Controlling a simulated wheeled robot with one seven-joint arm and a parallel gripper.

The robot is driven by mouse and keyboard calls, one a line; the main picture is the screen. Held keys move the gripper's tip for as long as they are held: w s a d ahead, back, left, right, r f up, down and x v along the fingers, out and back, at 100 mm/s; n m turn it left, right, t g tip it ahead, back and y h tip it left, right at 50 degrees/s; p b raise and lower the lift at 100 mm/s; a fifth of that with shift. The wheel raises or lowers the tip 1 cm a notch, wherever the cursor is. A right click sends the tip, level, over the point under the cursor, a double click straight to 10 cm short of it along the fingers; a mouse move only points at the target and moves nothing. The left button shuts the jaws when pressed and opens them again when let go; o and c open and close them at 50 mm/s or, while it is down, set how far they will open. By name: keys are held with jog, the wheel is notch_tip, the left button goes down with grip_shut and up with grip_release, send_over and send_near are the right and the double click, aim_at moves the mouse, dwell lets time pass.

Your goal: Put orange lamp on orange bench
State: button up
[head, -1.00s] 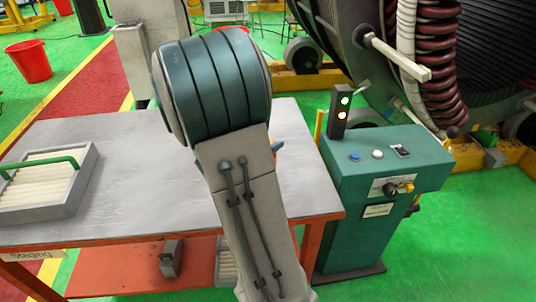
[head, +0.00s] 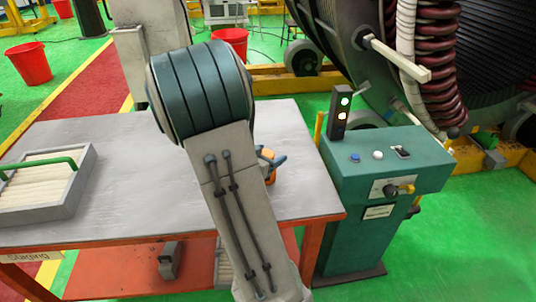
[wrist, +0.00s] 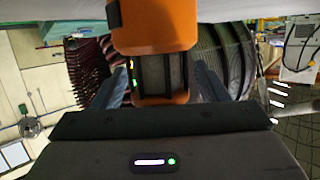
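The orange lamp (head: 267,153) shows only in part in the head view, behind my forearm over the right side of the table. In the wrist view, the lamp (wrist: 155,30) has orange ends and a grey ribbed middle. My gripper (wrist: 162,72) has one finger on each side of the lamp, with visible gaps to its middle; it looks open. The finger also shows beside the lamp in the head view (head: 277,165). The orange-framed bench (head: 110,190) has a grey top.
A grey tray with a green handle (head: 62,212) sits at the bench's left. A teal control pedestal (head: 375,165) with a signal light (head: 338,110) stands close to the bench's right end. The bench's left-middle top is clear. Red buckets (head: 28,63) stand on the floor behind.

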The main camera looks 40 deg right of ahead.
jog(key=shift+r, duration=0.1)
jog(key=shift+a+r, duration=0.1)
jog(key=shift+r, duration=0.15)
jog(key=v, duration=1.1)
jog(key=w+a+r+n+t+y, duration=0.2)
jog(key=w+a+n+t+y, duration=0.2)
jog(key=a+y, duration=0.35)
jog(key=w+a+r+n+t+y, duration=0.1)
jog(key=w+a+n+t+y, duration=0.2)
jog(key=a+n+y, duration=0.45)
jog(key=s+a+n+g+y, duration=0.1)
jog(key=s+a+g, duration=0.2)
jog(key=s+a, duration=0.35)
jog(key=s+d+n+g+h, duration=0.1)
jog(key=s+d+n+g, duration=0.1)
jog(key=s, duration=1)
jog(key=shift+s+d+r+n+g+h+p, duration=0.2)
jog(key=shift+d+n+g+h+p, duration=0.2)
jog(key=shift+d+g, duration=0.65)
jog(key=shift+a, duration=0.15)
